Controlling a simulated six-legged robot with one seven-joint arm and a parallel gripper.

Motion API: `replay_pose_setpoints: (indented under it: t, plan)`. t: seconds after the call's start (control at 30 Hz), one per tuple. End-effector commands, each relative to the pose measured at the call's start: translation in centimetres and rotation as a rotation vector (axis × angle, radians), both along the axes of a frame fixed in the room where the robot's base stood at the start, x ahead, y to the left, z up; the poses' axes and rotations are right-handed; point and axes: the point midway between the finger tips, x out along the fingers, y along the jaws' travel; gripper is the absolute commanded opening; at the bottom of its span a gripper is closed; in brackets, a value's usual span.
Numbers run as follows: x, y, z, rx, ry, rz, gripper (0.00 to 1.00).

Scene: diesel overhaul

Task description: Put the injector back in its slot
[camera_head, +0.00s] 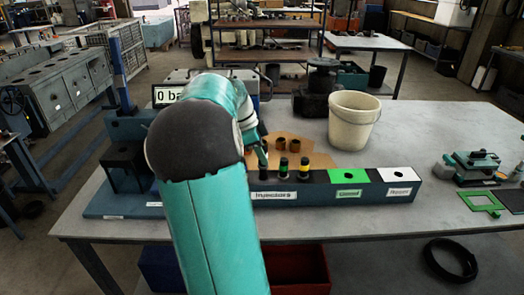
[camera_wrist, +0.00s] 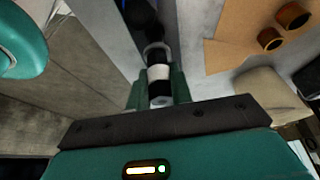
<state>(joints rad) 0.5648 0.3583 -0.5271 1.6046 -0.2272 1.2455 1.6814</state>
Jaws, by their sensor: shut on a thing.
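My gripper (camera_wrist: 157,98) is shut on a dark injector (camera_wrist: 159,74) with a pale band, seen between its fingers in the wrist view. In the head view my teal arm hides most of the gripper and the held injector, near the left part of the long dark rack (camera_head: 325,196). Two injectors stand upright in the rack, one with a green band (camera_head: 283,168) and one with a yellow band (camera_head: 303,169). I cannot tell whether the held injector's lower end is inside a slot.
Right of the injectors the rack has a green plate (camera_head: 349,174) and a white plate (camera_head: 399,174). Behind it are cardboard (camera_head: 318,160) with dark rings and a white bucket (camera_head: 353,120). A blue test stand (camera_head: 128,203) is at left. The right tabletop holds a small teal device (camera_head: 473,164).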

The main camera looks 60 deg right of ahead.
Motion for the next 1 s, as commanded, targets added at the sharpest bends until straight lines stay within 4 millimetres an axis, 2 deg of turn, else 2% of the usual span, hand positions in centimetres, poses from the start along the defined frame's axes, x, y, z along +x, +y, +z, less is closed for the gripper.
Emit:
replay_pose_setpoints:
  t: [0.37, 1.0]
  plan:
    - [0.0, 0.0, -1.1, 0.0, 0.0, 0.0, 0.0]
    - [0.0, 0.0, -1.3, 0.0, 0.0, 0.0, 0.0]
